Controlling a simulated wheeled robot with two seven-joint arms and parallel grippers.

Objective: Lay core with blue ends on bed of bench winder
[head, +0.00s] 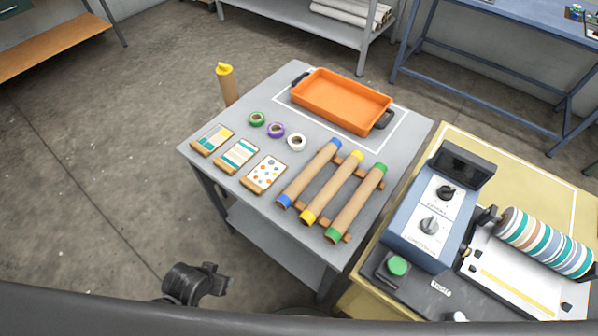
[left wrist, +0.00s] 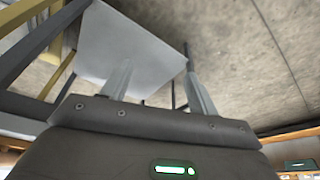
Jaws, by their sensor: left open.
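The core with blue ends (head: 311,172) is a brown tube lying on a wooden rack on the grey table, leftmost of three cores. Beside it lie a core with yellow ends (head: 332,188) and one with green ends (head: 356,202). The bench winder (head: 430,215) stands at the right, with knobs; a pale bed (head: 515,280) with a yellow stripe lies below a striped roll (head: 545,243). My left gripper (head: 212,281) is low, left of the table and apart from the cores. Its two fingers are spread and empty in the left wrist view (left wrist: 158,85). My right gripper is not visible.
An orange tray (head: 341,100) with dark handles sits at the table's back. Tape rolls (head: 276,130), several pattern cards (head: 237,155) and a tube with a yellow top (head: 226,84) are at the left. A green button (head: 398,266) is by the winder. Open floor lies left.

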